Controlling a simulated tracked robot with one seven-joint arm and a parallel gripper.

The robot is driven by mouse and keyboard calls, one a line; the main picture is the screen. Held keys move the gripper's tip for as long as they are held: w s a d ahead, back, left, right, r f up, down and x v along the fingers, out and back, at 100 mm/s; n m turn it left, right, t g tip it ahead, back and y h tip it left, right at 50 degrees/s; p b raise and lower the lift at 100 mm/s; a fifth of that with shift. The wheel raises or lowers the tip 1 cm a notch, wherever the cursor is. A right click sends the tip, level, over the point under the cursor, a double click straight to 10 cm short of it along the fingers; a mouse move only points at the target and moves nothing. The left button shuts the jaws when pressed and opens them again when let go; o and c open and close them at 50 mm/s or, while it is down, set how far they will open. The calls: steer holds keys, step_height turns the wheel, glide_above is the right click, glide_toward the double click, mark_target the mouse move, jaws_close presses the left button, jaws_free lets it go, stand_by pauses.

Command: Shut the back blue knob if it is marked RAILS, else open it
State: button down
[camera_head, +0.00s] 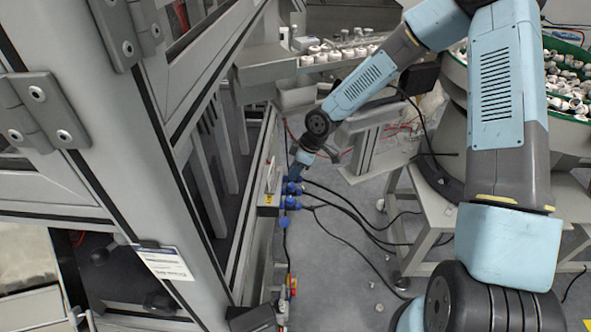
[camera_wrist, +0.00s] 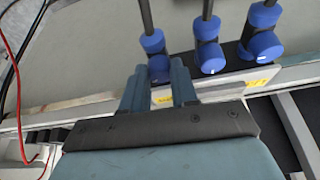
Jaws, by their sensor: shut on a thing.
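A row of blue knobs shows in the wrist view: a left one (camera_wrist: 160,68), a middle one (camera_wrist: 211,58) and a right one (camera_wrist: 263,46). My gripper (camera_wrist: 158,85) has its two fingers around the left knob, the back one of the row, and is shut on it. Part of that knob is hidden by the fingers. Yellow labels (camera_wrist: 256,83) show below the knobs, and their lettering is too small to read. In the head view, blue knobs (camera_head: 290,203) stick out from a grey panel, and my gripper (camera_head: 296,177) is at the far end of the row.
Black cables (camera_head: 345,205) run from the knobs to the right across the floor. A grey machine frame (camera_head: 150,120) stands close on the left. A bowl of white caps (camera_head: 568,85) is at the right, and a tray of caps (camera_head: 335,55) is at the back.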

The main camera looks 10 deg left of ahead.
steer(key=shift+s+a+m+t+h, duration=0.15)
steer(key=shift+m+t, duration=0.35)
steer(key=shift+m, duration=0.8)
steer(key=shift+w+d+m+t+h, duration=0.15)
steer(key=shift+m+t, duration=0.35)
steer(key=shift+m, duration=0.8)
steer(key=shift+s+m, duration=0.1)
steer(key=shift+m, duration=0.2)
steer(key=c, duration=0.9)
jaws_free()
steer(key=shift+o, duration=0.2)
steer(key=shift+s+a, duration=0.1)
steer(key=shift+n, duration=0.4)
